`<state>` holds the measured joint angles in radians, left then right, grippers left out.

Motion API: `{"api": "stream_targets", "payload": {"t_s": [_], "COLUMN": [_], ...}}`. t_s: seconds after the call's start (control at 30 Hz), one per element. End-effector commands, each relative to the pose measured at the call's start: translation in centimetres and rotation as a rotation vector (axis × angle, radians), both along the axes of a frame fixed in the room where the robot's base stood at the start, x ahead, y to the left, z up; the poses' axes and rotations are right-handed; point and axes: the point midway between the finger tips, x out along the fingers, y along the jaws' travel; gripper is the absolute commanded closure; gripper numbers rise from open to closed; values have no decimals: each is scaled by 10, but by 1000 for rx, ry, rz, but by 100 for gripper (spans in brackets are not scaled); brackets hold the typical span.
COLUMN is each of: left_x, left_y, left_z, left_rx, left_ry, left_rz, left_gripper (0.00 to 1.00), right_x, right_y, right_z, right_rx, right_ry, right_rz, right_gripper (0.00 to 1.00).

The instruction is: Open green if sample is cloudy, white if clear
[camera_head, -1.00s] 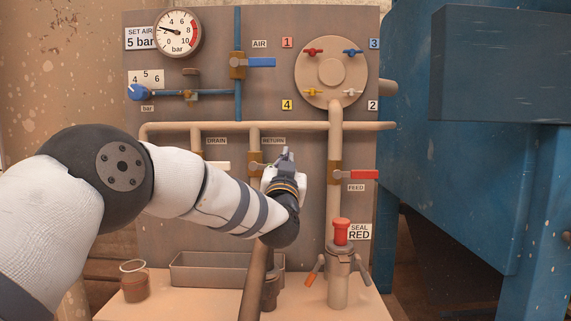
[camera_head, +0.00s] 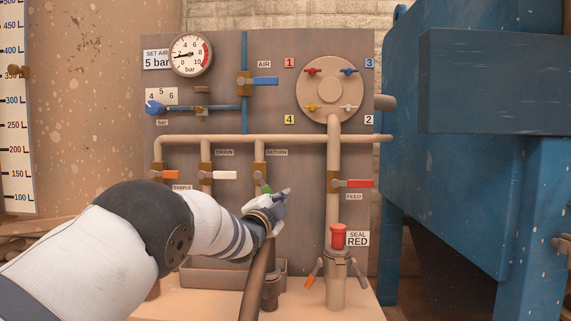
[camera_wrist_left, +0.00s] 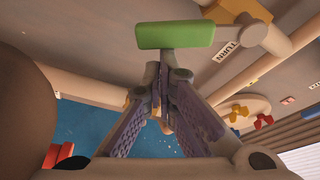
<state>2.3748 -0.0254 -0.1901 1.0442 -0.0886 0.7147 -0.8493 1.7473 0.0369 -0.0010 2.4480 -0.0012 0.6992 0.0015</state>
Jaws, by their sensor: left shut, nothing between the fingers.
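The green handle (camera_head: 266,189) of the RETURN valve (camera_head: 260,176) slants down to the right in the head view, partly behind my left gripper (camera_head: 287,191). In the left wrist view the green handle (camera_wrist_left: 175,36) lies across, just beyond the tips of my left gripper (camera_wrist_left: 167,72). The fingers are shut with nothing between them; I cannot tell whether they touch the handle. The white handle (camera_head: 223,174) of the DRAIN valve points horizontally to the right. The sample jar is not visible now; my left arm covers its place. My right gripper is not in view.
The orange SAMPLE handle (camera_head: 171,174) and red FEED handle (camera_head: 360,183) lie either side. Blue machinery (camera_head: 450,180) fills the right side.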

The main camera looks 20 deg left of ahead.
Motion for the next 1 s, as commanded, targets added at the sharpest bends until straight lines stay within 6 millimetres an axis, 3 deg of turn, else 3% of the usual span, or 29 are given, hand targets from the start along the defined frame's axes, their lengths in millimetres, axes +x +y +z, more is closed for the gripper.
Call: {"api": "stream_targets", "payload": {"t_s": [0.5, 1.0], "left_x": [-7, -10], "left_y": [25, 34], "left_z": [-19, -25], "left_rx": [387, 514], "left_ry": [111, 149], "left_rz": [1, 1], "left_gripper": [100, 100], "right_x": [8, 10], "right_y": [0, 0], "right_z": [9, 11], "right_rx": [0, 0], "right_ry": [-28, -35], "right_rz": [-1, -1], "right_gripper": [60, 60]}}
